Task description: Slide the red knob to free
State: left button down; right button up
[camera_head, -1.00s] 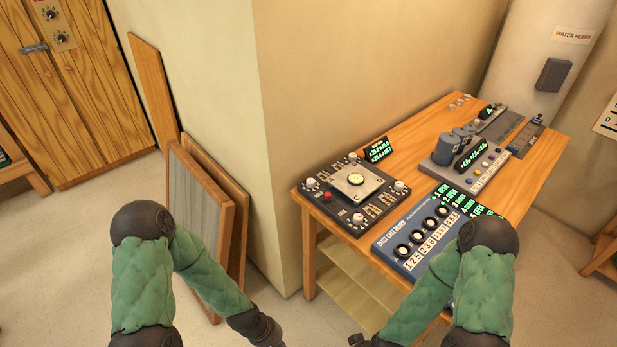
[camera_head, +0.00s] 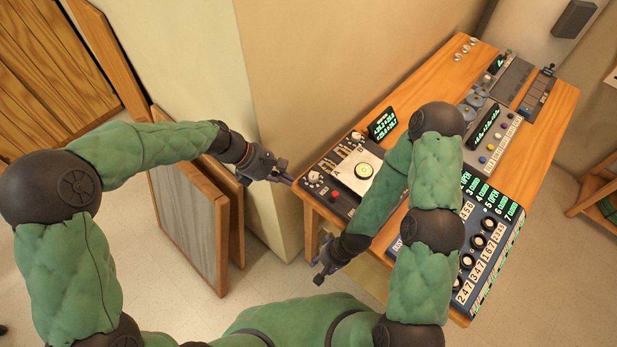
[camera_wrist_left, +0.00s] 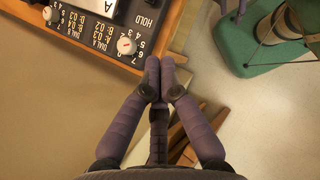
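A small red knob or button (camera_head: 335,194) shows on the near edge of a black dial panel (camera_head: 318,194) at the bench's left corner. I cannot read a "free" label by it. My left gripper (camera_head: 284,179) is just left of that corner, apart from the red part. In the left wrist view its fingertips (camera_wrist_left: 160,72) are together with nothing between them, beside the panel's edge and a white knob (camera_wrist_left: 126,46). The red part does not show there. My right gripper (camera_head: 321,272) hangs low in front of the bench; its fingers are too small to judge.
The panel sits on a wooden bench (camera_head: 545,110). A blue board with dials (camera_head: 487,225) and a grey device (camera_head: 490,140) stand further right. My right arm covers part of the panel. Boards (camera_head: 190,225) lean on the wall at left.

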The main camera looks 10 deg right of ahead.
pick_arm(q)
jog(key=b, duration=0.3)
send_near(332, 199)
notch_tip(332, 199, down, 3)
jog(key=a, duration=0.1)
jog(key=d, duration=0.3)
jog(key=shift+s+d+f, duration=0.1)
jog(key=shift+f, duration=0.3)
jog(key=shift+d+b, duration=0.35)
jog(key=shift+d, duration=0.15)
jog(key=shift+s, duration=0.2)
jog(key=s+d+p, duration=0.1)
jog(key=s+d, duration=0.1)
jog(key=s, duration=0.1)
jog(key=shift+d, duration=0.2)
jog(key=shift+w+a, duration=0.1)
jog(key=shift+w, duration=0.05)
